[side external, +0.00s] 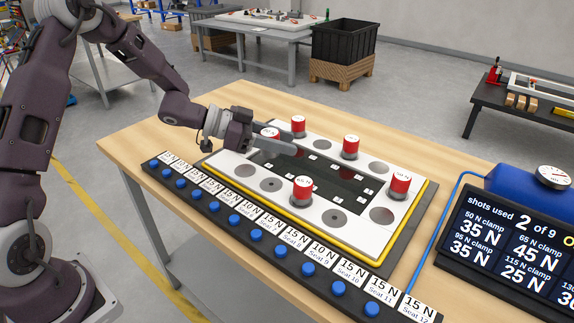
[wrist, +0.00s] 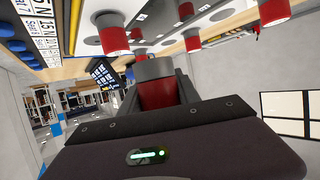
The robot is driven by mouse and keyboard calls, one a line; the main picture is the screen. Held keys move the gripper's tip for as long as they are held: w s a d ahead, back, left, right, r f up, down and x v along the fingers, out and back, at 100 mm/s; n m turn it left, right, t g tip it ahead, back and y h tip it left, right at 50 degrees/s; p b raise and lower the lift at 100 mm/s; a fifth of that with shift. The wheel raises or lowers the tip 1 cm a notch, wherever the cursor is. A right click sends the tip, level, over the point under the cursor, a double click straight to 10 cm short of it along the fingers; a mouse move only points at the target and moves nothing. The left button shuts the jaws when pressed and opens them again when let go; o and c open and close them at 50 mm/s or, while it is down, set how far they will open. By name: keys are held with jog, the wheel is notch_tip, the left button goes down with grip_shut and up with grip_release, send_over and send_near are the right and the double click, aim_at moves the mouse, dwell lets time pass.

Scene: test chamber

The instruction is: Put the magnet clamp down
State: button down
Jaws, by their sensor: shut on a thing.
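My gripper (side external: 272,141) is over the left end of the white plate (side external: 352,238), its fingers pointing right. It is shut on a red magnet clamp; only the clamp's white top (side external: 270,131) and a little red show above the finger. In the wrist view the held clamp (wrist: 158,95) sits between the fingers, with its wide grey disc (wrist: 154,68) towards the plate. I cannot tell whether the disc touches the plate. Other red clamps stand upright on the plate: one at the back (side external: 298,126), one right of it (side external: 351,147), one at the right (side external: 400,183), one in front (side external: 302,188).
The plate has bare grey round seats (side external: 334,217) and a dark recess (side external: 340,190) with small white tags. A row of blue buttons (side external: 256,235) with force labels runs along the front. A display (side external: 510,235) and a blue tank (side external: 520,190) stand at the right.

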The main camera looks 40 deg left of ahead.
jog(key=w+d+r+n+t+y, duration=0.1)
jog(key=w+d+r, duration=0.15)
jog(key=d, duration=0.85)
jog(key=n+t+y, duration=0.2)
jog(key=n+y, duration=0.1)
send_over(345, 214)
jog(key=f, duration=0.2)
jog(key=shift+n+y, duration=0.3)
notch_tip(345, 214, down, 9)
jog(key=shift+f, duration=0.2)
jog(key=shift+f, duration=0.2)
jog(key=c, duration=0.9)
grip_release()
